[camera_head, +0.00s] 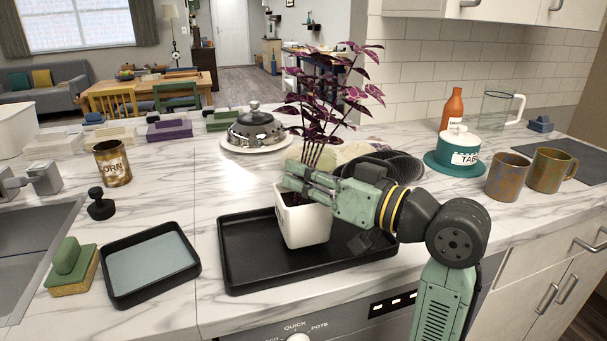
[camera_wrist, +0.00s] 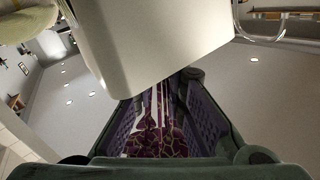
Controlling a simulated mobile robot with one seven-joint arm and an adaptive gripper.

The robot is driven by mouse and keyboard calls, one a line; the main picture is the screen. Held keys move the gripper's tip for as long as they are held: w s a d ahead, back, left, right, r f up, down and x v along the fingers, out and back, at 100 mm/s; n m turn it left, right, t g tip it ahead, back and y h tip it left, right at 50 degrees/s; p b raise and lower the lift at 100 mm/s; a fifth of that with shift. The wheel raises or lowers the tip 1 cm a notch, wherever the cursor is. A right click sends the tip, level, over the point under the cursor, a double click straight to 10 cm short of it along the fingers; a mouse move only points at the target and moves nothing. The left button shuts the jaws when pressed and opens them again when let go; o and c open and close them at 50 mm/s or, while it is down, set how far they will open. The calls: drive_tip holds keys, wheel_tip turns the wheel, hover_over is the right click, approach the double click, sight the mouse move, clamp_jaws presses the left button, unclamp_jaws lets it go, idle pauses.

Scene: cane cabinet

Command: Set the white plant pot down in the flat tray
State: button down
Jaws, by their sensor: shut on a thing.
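The white plant pot (camera_head: 304,224) holds a tall plant with dark purple leaves (camera_head: 325,95). In the head view it is tilted a little and sits over the middle of the flat black tray (camera_head: 235,262). I cannot tell whether its base touches the tray floor. My gripper (camera_head: 300,182) reaches in from the right and is shut at the top of the pot, around the stems or rim. In the wrist view the pot (camera_wrist: 150,45) fills the upper middle, and purple plant parts (camera_wrist: 155,135) show between the fingers of my gripper (camera_wrist: 175,100).
A smaller black tray (camera_head: 185,272) with a grey-blue floor and a green-handled sponge (camera_head: 70,268) are to the left, beside the sink.

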drive_tip(key=shift+f+b, duration=0.5)
drive_tip(key=shift+f, duration=0.05)
drive_tip(key=c, duration=1.6)
unclamp_jaws()
drive_tip(key=shift+o, duration=0.6)
drive_tip(key=o, duration=0.7)
drive_tip(key=shift+o, duration=0.2)
drive_tip(key=shift+r, duration=0.1)
drive_tip(key=shift+r+p, duration=1)
drive_tip(key=shift+r, duration=0.2)
